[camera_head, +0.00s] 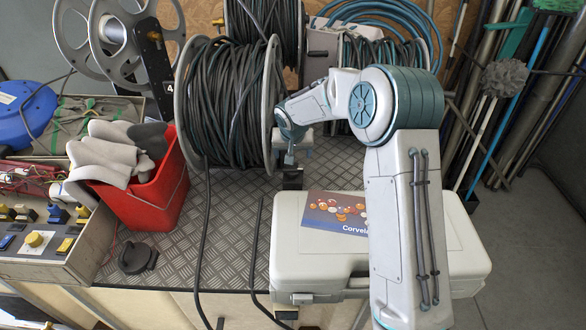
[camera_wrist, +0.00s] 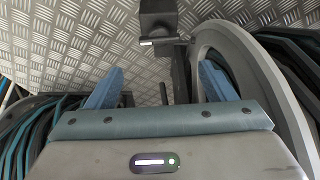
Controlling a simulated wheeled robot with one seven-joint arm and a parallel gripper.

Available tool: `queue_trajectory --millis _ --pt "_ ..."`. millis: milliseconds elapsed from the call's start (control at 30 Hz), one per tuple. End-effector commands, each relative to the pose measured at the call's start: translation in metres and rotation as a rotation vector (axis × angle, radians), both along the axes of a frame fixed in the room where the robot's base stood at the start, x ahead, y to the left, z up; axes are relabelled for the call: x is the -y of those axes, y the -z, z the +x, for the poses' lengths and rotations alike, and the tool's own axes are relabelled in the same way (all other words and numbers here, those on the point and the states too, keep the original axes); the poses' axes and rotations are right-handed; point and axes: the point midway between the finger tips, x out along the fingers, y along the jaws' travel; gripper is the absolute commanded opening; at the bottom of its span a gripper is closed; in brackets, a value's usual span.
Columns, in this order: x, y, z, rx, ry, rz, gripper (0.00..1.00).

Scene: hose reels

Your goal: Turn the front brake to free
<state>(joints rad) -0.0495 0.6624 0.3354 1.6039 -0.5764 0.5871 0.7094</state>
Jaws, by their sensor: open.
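The front hose reel (camera_head: 228,105) carries dark green hose between grey flanges on the metal bench. My gripper (camera_head: 290,160) points down just right of its right flange. In the wrist view, my gripper (camera_wrist: 160,85) has its two blue fingers wide apart with no object clamped. A dark block (camera_wrist: 158,18) with a small pale mark stands ahead of the fingers, with a dark bar running back from it. The same block (camera_head: 292,180) shows below my gripper in the head view. It may belong to the front brake; its setting cannot be read.
The grey flange (camera_wrist: 250,85) curves close beside the right finger. A pale case (camera_head: 300,245) with a booklet (camera_head: 337,212) lies in front of my gripper. A red bin (camera_head: 150,200) with gloves stands left. Further reels (camera_head: 265,25) stand behind.

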Motion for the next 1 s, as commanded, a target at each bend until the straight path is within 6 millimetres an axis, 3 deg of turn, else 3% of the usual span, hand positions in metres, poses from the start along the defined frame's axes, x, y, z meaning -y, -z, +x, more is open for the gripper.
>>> queue_trajectory --millis 600,1000 --pt "0.000 0.094 0.038 -0.004 0.000 -0.001 0.76" --pt "0.000 0.114 0.046 -0.002 -0.001 -0.001 0.76"
